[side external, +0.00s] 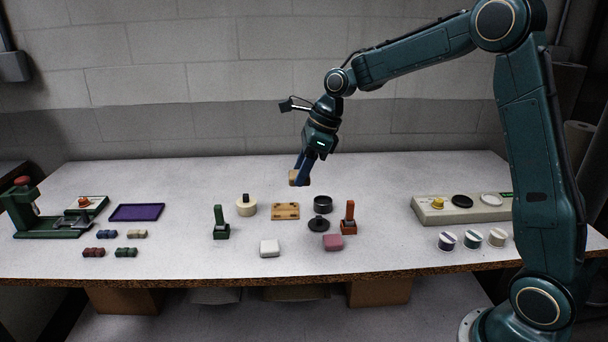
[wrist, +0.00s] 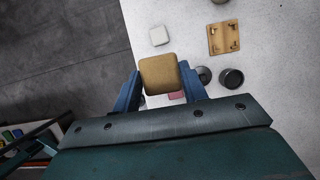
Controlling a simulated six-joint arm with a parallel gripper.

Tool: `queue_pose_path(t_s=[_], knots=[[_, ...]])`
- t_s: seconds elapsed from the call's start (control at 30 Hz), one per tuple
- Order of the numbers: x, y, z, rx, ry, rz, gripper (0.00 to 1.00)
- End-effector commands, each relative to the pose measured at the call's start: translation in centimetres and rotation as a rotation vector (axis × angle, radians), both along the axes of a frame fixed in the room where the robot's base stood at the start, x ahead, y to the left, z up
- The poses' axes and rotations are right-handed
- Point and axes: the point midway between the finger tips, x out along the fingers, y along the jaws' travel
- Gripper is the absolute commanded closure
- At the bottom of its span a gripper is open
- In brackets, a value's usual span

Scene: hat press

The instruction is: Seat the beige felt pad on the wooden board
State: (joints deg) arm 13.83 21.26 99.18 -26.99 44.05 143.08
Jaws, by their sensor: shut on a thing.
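The beige felt pad (wrist: 160,74) is a rounded tan block held between the two blue fingers of my gripper (wrist: 160,90). In the side view the pad (side external: 297,177) hangs in the air at the tips of my gripper (side external: 303,180), above the back of the table. The wooden board (side external: 285,211) lies flat on the table, below and slightly left of the pad. In the wrist view the board (wrist: 224,38) is up and to the right of the pad, with dark corner marks and a bare middle.
A white pad (side external: 269,248) and a pink pad (side external: 333,242) lie in front of the board.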

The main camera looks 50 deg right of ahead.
Motion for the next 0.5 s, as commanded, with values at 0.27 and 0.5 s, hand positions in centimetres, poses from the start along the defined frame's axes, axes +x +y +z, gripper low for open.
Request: queue_pose_path(t_s=[0.27, 0.5], knots=[[0.01, 0.0, -0.02, 0.0, 0.0, 0.0, 0.79], [0.3, -0.14, -0.18, 0.0, 0.0, -0.001, 0.79]])
